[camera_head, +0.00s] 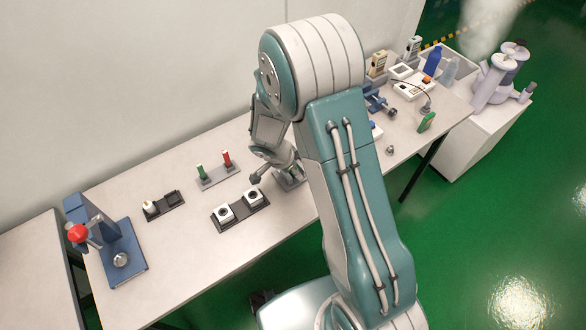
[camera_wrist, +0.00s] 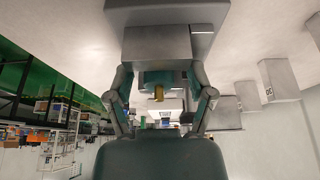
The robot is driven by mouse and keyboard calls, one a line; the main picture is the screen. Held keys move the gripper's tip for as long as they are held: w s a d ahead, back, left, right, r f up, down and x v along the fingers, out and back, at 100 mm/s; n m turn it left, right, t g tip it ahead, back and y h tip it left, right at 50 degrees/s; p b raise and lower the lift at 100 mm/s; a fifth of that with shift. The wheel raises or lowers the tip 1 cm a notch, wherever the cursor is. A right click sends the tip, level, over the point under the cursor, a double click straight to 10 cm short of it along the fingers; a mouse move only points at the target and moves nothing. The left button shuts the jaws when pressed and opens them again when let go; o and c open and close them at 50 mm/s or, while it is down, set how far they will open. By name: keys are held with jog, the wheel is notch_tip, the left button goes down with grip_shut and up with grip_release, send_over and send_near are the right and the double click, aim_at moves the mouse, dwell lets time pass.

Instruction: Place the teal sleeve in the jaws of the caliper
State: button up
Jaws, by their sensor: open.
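My gripper (camera_head: 274,168) is low over the middle of the table in the head view, beside a small grey metal fixture (camera_head: 289,180) that my arm partly covers. In the wrist view my gripper (camera_wrist: 161,100) has its two fingers spread apart. Between them shows a teal part (camera_wrist: 153,77) with a brass-coloured pin (camera_wrist: 158,93); it may be the teal sleeve, and I cannot tell whether the fingers touch it. I cannot make out the caliper for certain; the grey fixture may be part of it.
A black tray with two white blocks (camera_head: 226,213) lies left of my gripper. Behind it is a stand with green and red handles (camera_head: 226,158). A blue press (camera_head: 122,260) stands at the left end.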

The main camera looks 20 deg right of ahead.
jog(key=v, duration=1.2)
jog(key=s+d+r+n+t+y, duration=0.2)
jog(key=s+r+n, duration=0.5)
jog(key=s+r, duration=0.2)
jog(key=s+d+r+n+t+y, duration=0.2)
jog(key=s+r+n, duration=0.5)
jog(key=s+r, duration=0.3)
jog(key=shift+s+d+r, duration=0.25)
jog(key=shift+s+r, duration=0.05)
jog(key=shift+r, duration=0.4)
